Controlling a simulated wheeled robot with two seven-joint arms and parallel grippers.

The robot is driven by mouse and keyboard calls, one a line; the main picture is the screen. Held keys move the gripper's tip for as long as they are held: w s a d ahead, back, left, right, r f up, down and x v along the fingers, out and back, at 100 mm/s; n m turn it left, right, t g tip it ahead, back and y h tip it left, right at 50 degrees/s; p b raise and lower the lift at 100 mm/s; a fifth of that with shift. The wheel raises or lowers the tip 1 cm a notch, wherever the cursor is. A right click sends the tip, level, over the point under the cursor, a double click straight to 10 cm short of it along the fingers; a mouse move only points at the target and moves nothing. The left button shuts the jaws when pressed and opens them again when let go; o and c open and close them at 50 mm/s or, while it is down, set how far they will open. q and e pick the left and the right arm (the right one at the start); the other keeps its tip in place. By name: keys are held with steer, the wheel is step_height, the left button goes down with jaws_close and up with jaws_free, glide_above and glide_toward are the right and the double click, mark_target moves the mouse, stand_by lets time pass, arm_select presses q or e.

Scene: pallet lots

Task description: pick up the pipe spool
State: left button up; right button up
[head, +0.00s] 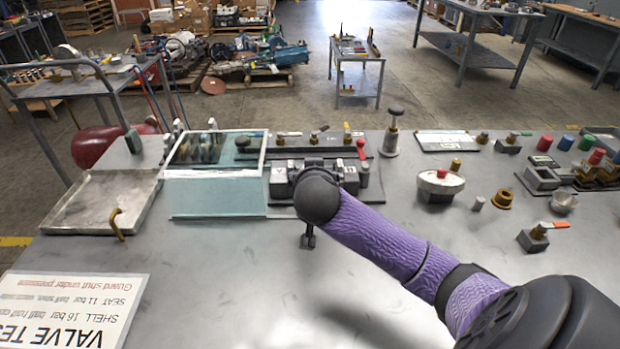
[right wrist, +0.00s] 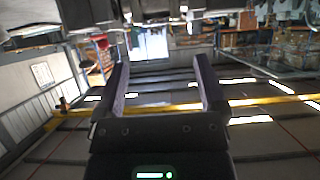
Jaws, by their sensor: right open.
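My right arm comes in from the lower right in the head view, and the small dark end of my right gripper (head: 308,238) shows above the bench's middle. In the right wrist view its two fingers (right wrist: 161,80) stand wide apart with nothing between them. I cannot single out a pipe spool for certain. An upright piece with a dark round top and a grey, flared lower body (head: 392,134) stands at the back of the bench, right of my wrist. My wrist hides part of the fixture behind it. My left gripper is not in view.
A clear-sided guard box (head: 216,195) and a shallow metal tray (head: 75,226) are on the left. A red-topped round part (head: 438,184), a brass ring (head: 502,199) and several valves fill the right. A printed sign (head: 75,309) lies front left. The front middle is bare.

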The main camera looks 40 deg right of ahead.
steer(key=b+x, duration=0.1)
steer(key=x, duration=0.1)
steer(key=b+x, duration=0.1)
steer(key=x, duration=0.1)
steer(key=b+x, duration=0.1)
steer(key=x, duration=0.2)
steer(key=shift+s+d+f+b, duration=0.1)
steer(key=shift+s+f+b, duration=0.2)
steer(key=shift+b, duration=0.1)
steer(key=shift+w+d+f, duration=0.1)
steer(key=shift+w+d, duration=0.1)
steer(key=shift+w, duration=0.15)
steer(key=c, duration=0.7)
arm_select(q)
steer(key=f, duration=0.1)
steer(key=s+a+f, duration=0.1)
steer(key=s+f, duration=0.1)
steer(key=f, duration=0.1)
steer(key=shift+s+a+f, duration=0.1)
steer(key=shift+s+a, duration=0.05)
arm_select(e)
jaws_close()
